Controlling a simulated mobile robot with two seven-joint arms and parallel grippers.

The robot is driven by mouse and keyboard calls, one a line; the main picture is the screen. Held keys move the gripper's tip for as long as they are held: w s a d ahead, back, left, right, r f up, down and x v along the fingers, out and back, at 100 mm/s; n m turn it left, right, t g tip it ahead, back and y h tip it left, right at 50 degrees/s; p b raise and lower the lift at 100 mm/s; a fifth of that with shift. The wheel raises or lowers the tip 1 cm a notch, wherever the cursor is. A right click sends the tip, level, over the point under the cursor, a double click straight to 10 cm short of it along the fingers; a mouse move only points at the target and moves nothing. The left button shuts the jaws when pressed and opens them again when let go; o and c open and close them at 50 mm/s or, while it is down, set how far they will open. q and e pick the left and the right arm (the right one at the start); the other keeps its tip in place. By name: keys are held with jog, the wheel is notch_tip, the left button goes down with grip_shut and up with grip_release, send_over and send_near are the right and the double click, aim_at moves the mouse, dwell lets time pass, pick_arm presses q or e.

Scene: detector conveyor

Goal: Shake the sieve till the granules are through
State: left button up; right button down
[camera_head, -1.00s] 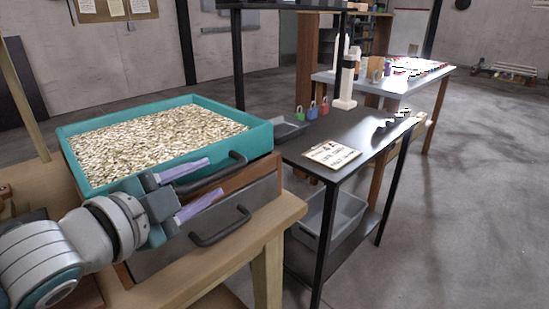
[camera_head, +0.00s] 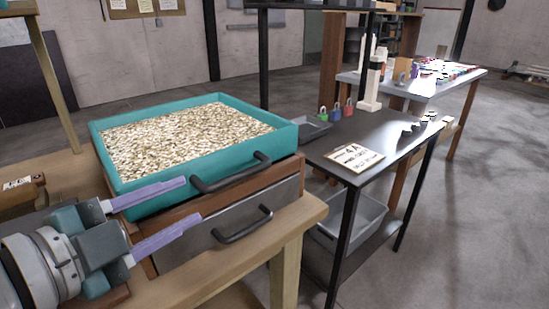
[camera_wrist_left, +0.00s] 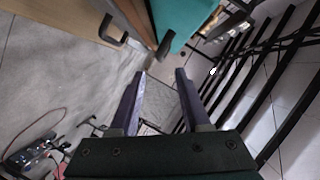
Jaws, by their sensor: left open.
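The teal sieve (camera_head: 222,169) is full of pale granules (camera_head: 180,138) and sits on top of a wooden box with a grey drawer front (camera_head: 225,232). The sieve has a dark handle (camera_head: 232,174) on its near side, and the drawer has a similar one below. My left gripper (camera_head: 192,200) is open and empty, its two purple fingers in front of the sieve's near left corner, pointing right and short of the sieve handle. In the left wrist view the fingers (camera_wrist_left: 158,88) are apart with nothing between them, and part of the teal sieve (camera_wrist_left: 182,20) shows above. My right gripper is out of view.
The box stands on a wooden table (camera_head: 300,213). A black table (camera_head: 385,130) at the right carries a sign card (camera_head: 354,157), several coloured padlocks (camera_head: 336,110) and a white bottle-like object. A grey bin (camera_head: 355,215) is beneath it. Open floor lies at the right.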

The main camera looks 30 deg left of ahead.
aim_at(231, 180)
pick_arm(q)
jog(key=n+b, duration=0.1)
jog(key=n, duration=1)
jog(key=w+n, duration=0.1)
jog(key=n, duration=0.9)
jog(key=w+f+n+b, duration=0.1)
jog(key=n, duration=1)
jog(key=shift+w+d+n+y+b, duration=0.1)
jog(key=shift+n+y+b, duration=0.2)
jog(key=w+n, duration=0.1)
jog(key=w, duration=0.2)
jog(key=w+n, duration=0.1)
jog(key=w, duration=0.2)
jog(key=w+d+f+n, duration=0.1)
jog(key=w, duration=0.3)
jog(key=shift+d+f+b, duration=0.1)
jog(key=shift+b, duration=0.3)
jog(key=shift+c, duration=0.4)
